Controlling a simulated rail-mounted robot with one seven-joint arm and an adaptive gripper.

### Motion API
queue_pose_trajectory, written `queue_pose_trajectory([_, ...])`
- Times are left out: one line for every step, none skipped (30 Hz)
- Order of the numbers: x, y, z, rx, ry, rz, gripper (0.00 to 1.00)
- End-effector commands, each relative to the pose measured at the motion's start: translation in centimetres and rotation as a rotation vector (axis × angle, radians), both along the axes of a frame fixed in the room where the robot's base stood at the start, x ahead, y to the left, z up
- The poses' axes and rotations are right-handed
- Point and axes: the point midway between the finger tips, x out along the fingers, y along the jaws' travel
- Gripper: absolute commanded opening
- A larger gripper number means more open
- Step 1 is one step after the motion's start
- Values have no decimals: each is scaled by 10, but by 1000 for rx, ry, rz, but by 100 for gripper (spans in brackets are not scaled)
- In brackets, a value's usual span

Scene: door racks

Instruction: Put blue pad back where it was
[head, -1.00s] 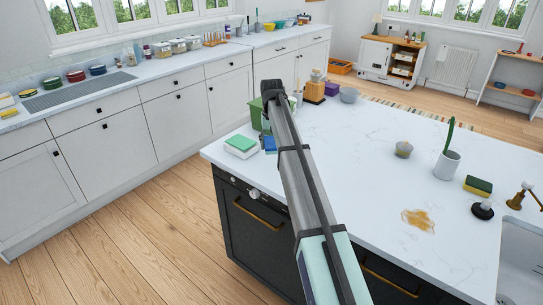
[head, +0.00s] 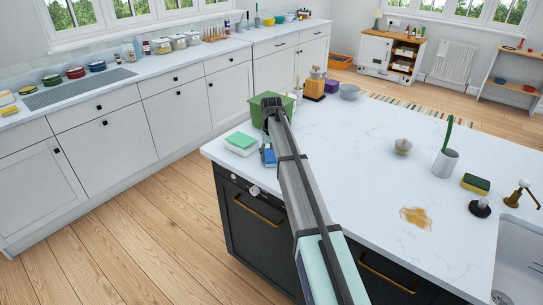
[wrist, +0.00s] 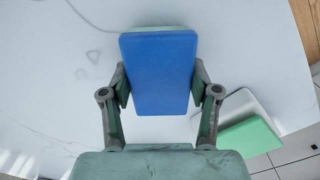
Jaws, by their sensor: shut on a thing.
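The blue pad (wrist: 160,75) is between the two fingers of my gripper (wrist: 160,88) in the wrist view, with its flat blue face toward the camera. A thin pale green strip shows along its far edge. In the head view the blue pad (head: 269,158) shows near the island's left corner, just right of a green and white pad (head: 241,142). That green pad (wrist: 250,138) lies at lower right in the wrist view, apart from the blue one. My arm hides most of the gripper in the head view. I cannot tell whether the blue pad touches the counter.
A green bin (head: 264,112) stands behind the blue pad, partly hidden by my arm. A wooden dispenser (head: 315,86), a purple block (head: 331,86) and a grey bowl (head: 349,92) stand farther back. The white island top (head: 350,150) is clear at its middle.

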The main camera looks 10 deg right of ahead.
Motion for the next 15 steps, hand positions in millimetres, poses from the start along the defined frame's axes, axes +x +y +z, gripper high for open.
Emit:
queue_pose_trajectory([0, 0, -2, 0, 0, 0, 17])
queue_pose_trajectory([0, 0, -3, 0, 0, 0, 17])
queue_pose_trajectory([0, 0, -2, 0, 0, 0, 71])
queue_pose_trajectory([0, 0, -2, 0, 0, 0, 82])
queue_pose_trajectory([0, 0, -2, 0, 0, 0, 86])
queue_pose_trajectory([0, 0, -2, 0, 0, 0, 86])
queue_pose_trajectory([0, 0, -2, 0, 0, 0, 86])
queue_pose_trajectory([0, 0, -2, 0, 0, 0, 86])
queue_pose_trajectory([0, 0, -2, 0, 0, 0, 86])
queue_pose_trajectory([0, 0, -2, 0, 0, 0, 86])
queue_pose_trajectory([0, 0, -2, 0, 0, 0, 86])
queue_pose_trajectory([0, 0, -2, 0, 0, 0, 86])
queue_pose_trajectory([0, 0, -2, 0, 0, 0, 86])
queue_pose_trajectory([0, 0, -2, 0, 0, 0, 86])
queue_pose_trajectory([0, 0, -1, 0, 0, 0, 86])
